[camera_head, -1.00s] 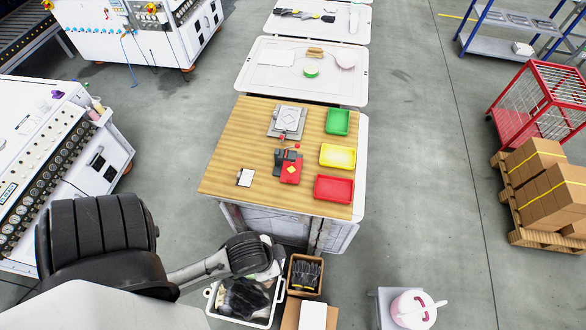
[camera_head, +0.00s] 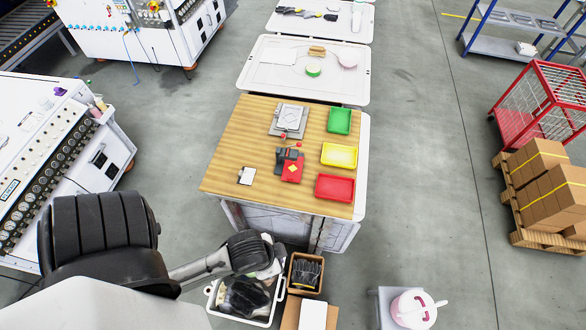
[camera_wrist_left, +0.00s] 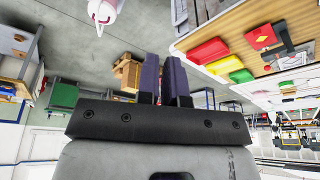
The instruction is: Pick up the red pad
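The red pad (camera_head: 292,172) lies on the wooden worktable (camera_head: 228,150), with a yellow diamond mark on its face. It is beside a dark grey block-like fixture (camera_head: 281,158); I cannot tell whether they touch. The pad also shows in the left wrist view (camera_wrist_left: 262,37), at the upper right. My left gripper (camera_wrist_left: 162,62) has its two dark fingers close together with nothing seen between them, and it is well apart from the pad. In the head view only my left arm shows at the lower left; its fingers are not visible. My right gripper is in neither view.
Green (camera_head: 339,121), yellow (camera_head: 339,155) and red (camera_head: 334,187) trays line the table's right side. A grey plate device (camera_head: 289,118) sits behind the pad, and a small white-and-black item (camera_head: 246,176) lies left. Boxes and a bin (camera_head: 213,292) stand below the front edge.

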